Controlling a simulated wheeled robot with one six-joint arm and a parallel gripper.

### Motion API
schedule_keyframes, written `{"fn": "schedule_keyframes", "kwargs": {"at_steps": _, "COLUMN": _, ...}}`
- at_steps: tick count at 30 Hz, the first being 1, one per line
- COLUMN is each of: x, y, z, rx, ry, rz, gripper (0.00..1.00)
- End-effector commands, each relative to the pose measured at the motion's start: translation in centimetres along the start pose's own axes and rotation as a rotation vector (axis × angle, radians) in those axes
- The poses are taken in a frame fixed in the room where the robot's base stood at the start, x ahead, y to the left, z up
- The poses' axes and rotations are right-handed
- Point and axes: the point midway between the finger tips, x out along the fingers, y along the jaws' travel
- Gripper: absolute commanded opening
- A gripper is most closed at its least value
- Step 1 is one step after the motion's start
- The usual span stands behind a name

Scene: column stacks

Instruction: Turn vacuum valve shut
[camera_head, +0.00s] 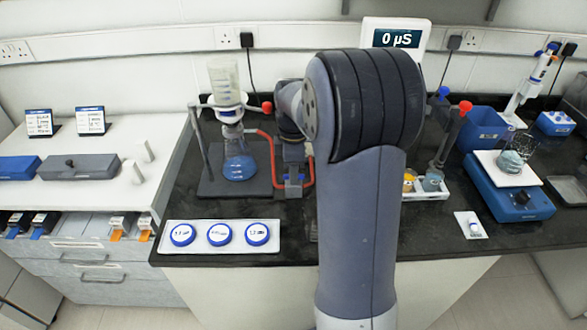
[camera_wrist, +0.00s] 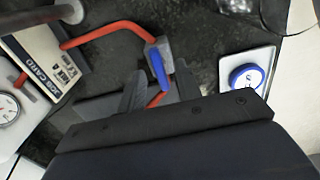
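The vacuum valve is a grey block (camera_wrist: 152,50) with a blue lever (camera_wrist: 158,68), set in a line of red tubing (camera_wrist: 105,33) in the wrist view. In the head view the valve (camera_head: 293,188) sits on the dark bench, right of the filter flask (camera_head: 239,167) with blue liquid. My gripper (camera_wrist: 160,80) is open, its two dark fingers apart, with the blue lever showing between and just beyond their tips. I cannot tell whether either finger touches the lever. My arm hides part of the bench beyond the valve in the head view.
A white tray (camera_head: 223,250) with several blue-rimmed discs lies at the bench's front edge. A clamp stand (camera_head: 200,140) holds the glass funnel (camera_head: 226,85) over the flask. A printed card box (camera_wrist: 45,60) and a round gauge (camera_wrist: 8,110) are left in the wrist view.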

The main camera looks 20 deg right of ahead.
Motion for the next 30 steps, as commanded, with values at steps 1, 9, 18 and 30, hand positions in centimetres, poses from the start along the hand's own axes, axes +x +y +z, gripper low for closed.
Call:
{"fn": "schedule_keyframes", "kwargs": {"at_steps": 1, "x": 0.13, "y": -0.01, "z": 0.0, "rx": 0.0, "ry": 0.0, "rz": 0.0, "gripper": 0.33}}
{"fn": "schedule_keyframes", "kwargs": {"at_steps": 9, "x": 0.17, "y": 0.0, "z": 0.0, "rx": 0.0, "ry": 0.0, "rz": 0.0, "gripper": 0.3}}
{"fn": "schedule_keyframes", "kwargs": {"at_steps": 18, "x": 0.15, "y": 0.0, "z": 0.0, "rx": 0.0, "ry": 0.0, "rz": 0.0, "gripper": 0.06}}
{"fn": "schedule_keyframes", "kwargs": {"at_steps": 30, "x": 0.12, "y": -0.01, "z": 0.0, "rx": 0.01, "ry": 0.0, "rz": 0.0, "gripper": 0.0}}
